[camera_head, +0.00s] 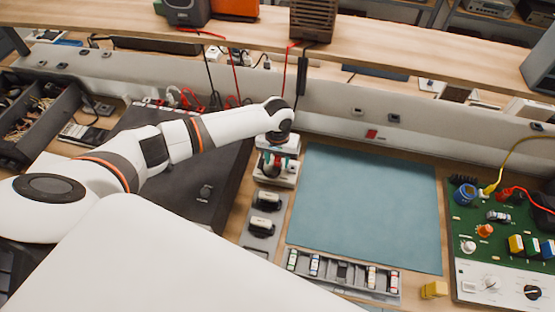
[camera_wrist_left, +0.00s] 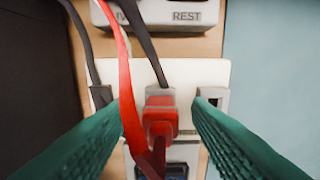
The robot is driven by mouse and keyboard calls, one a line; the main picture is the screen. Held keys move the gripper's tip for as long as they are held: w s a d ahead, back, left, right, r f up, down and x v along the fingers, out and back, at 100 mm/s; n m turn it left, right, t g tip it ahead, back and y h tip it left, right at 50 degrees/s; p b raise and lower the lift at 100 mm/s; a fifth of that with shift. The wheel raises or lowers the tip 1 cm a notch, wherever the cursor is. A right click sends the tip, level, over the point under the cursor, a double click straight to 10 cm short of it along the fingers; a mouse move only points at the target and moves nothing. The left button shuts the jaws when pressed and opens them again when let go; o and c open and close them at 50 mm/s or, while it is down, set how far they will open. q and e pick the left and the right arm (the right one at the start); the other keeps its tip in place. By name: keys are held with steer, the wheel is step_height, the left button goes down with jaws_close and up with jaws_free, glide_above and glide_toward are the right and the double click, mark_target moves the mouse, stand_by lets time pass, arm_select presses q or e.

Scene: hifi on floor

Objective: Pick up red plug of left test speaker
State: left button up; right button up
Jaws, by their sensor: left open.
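In the left wrist view a red plug (camera_wrist_left: 160,115) with a red cable (camera_wrist_left: 127,80) stands in front of a white block (camera_wrist_left: 185,75). A black cable (camera_wrist_left: 150,50) also runs down toward it. The green fingers of my left gripper (camera_wrist_left: 155,113) are open, one on each side of the plug, with gaps between. In the head view my left gripper (camera_head: 276,165) points down over the white holder strip left of the blue mat; the plug is hidden there. A brown speaker (camera_head: 313,18) stands on the shelf with cables hanging below. My right gripper is not in view.
The blue mat (camera_head: 365,205) is bare. A grey tray of small parts (camera_head: 343,275) lies at its front edge, with a yellow block (camera_head: 434,290) beside it. A green circuit board (camera_head: 490,225) is at right. A dark box (camera_head: 190,190) lies under my left arm.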

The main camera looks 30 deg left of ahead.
arm_select(q)
jaws_close()
